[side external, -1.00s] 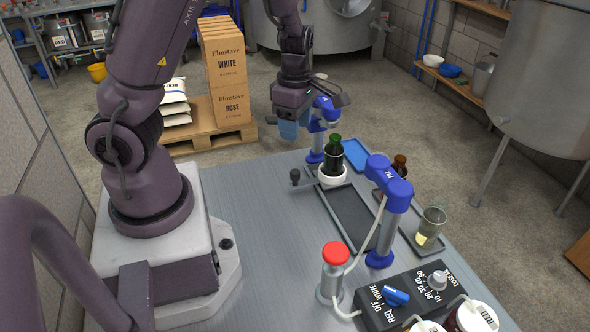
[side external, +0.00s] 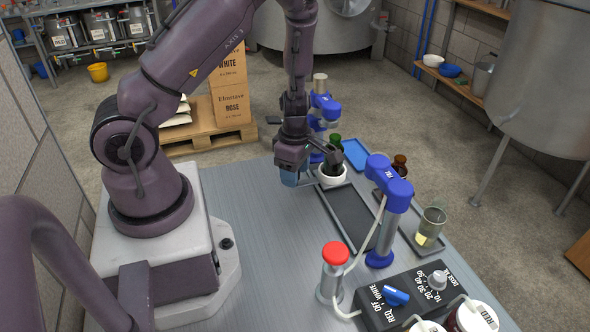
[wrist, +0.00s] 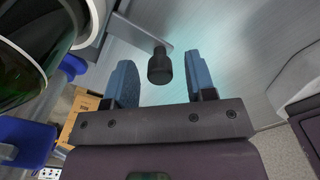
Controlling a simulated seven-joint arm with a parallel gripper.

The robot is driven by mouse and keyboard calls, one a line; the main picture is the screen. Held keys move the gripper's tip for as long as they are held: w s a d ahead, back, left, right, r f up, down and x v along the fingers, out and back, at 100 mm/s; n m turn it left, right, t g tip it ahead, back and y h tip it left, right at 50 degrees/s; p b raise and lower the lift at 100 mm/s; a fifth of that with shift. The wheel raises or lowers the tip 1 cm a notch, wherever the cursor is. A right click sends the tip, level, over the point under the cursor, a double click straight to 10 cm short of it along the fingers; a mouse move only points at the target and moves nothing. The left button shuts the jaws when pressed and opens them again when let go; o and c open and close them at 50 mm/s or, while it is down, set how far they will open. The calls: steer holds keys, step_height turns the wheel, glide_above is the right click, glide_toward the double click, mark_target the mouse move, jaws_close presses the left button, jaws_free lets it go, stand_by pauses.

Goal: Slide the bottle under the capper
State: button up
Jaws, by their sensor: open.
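The dark green bottle (side external: 336,140) stands upright in a white ring holder (side external: 333,179) at the far end of a dark track. The blue capper (side external: 325,105) is just behind it. My gripper (side external: 291,180) is low over the table, left of the holder, and hides the holder's handle in the side view. In the wrist view, the black handle knob (wrist: 160,68) on its metal bar (wrist: 140,35) lies between my open blue fingers (wrist: 161,75), apart from both. The bottle also shows there, large at upper left (wrist: 22,85). Its lower part is partly hidden by my arm in the side view.
A blue-headed filler (side external: 388,180) stands beside the dark track (side external: 352,215). A glass jug (side external: 432,222), a brown bottle (side external: 399,163) and a blue tray (side external: 356,152) are to the right. A control box (side external: 400,295) and red-capped cylinder (side external: 335,270) are in front. The left table area is clear.

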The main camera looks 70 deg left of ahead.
jaws_close()
steer(key=shift+a, duration=1.8)
jaws_free()
step_height(320, 180, up, 13)
